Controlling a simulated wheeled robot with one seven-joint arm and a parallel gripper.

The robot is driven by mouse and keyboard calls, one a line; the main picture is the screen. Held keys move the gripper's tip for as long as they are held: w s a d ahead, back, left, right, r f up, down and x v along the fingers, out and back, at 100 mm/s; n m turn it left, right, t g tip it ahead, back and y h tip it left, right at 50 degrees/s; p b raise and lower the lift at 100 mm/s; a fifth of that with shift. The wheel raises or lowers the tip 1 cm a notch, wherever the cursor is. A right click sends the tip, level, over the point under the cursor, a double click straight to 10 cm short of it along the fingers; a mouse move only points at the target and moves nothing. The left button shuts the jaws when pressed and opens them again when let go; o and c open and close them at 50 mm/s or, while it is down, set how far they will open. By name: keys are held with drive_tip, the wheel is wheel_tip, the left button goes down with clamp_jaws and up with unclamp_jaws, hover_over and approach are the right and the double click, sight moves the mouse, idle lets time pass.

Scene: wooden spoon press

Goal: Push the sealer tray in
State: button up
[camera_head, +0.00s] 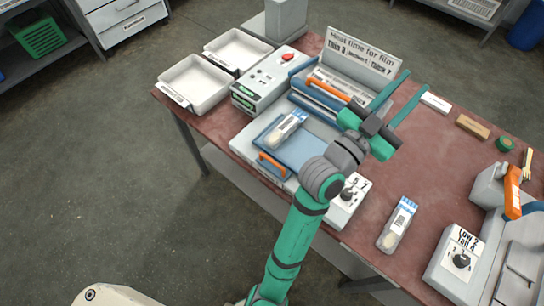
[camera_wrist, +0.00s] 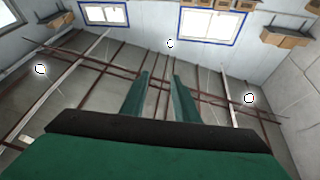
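The sealer (camera_head: 250,140) stands on the table, with its orange-handled upper bar raised. Its blue sealer tray (camera_head: 305,152) sticks out at the front, toward the near table edge, with an orange handle (camera_head: 272,165) on its near side. A labelled packet (camera_head: 287,129) lies on the tray. My gripper (camera_head: 415,82) is above the table to the right of the tray, apart from it, its green fingers spread and empty. My arm hides the tray's right side. In the wrist view the open fingers (camera_wrist: 160,76) point toward walls and windows; no tray shows there.
A control box (camera_head: 262,85) and two white bins (camera_head: 197,85) stand left of the sealer. A second packet (camera_head: 398,224) lies on the table at right, beside another machine (camera_head: 462,255) with an orange handle. A heat-time sign (camera_head: 360,55) stands behind the sealer. Floor at left is clear.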

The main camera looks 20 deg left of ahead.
wheel_tip(320, 180, up, 3)
drive_tip(key=d+m+g+h, duration=0.2)
drive_tip(key=m+g+h, duration=0.15)
drive_tip(key=m, duration=0.25)
drive_tip(key=m+g+y, duration=0.9)
drive_tip(key=g+y, duration=0.5)
approach(272, 161)
drive_tip(key=shift+h, duration=0.25)
drive_tip(key=f, duration=0.5)
drive_tip(key=w+f, duration=0.1)
drive_tip(key=f, duration=0.1)
drive_tip(key=shift+w+d+f, duration=0.1)
drive_tip(key=shift+d+f, duration=0.05)
drive_tip(key=shift+d, duration=0.05)
drive_tip(key=shift+w, duration=0.1)
clamp_jaws()
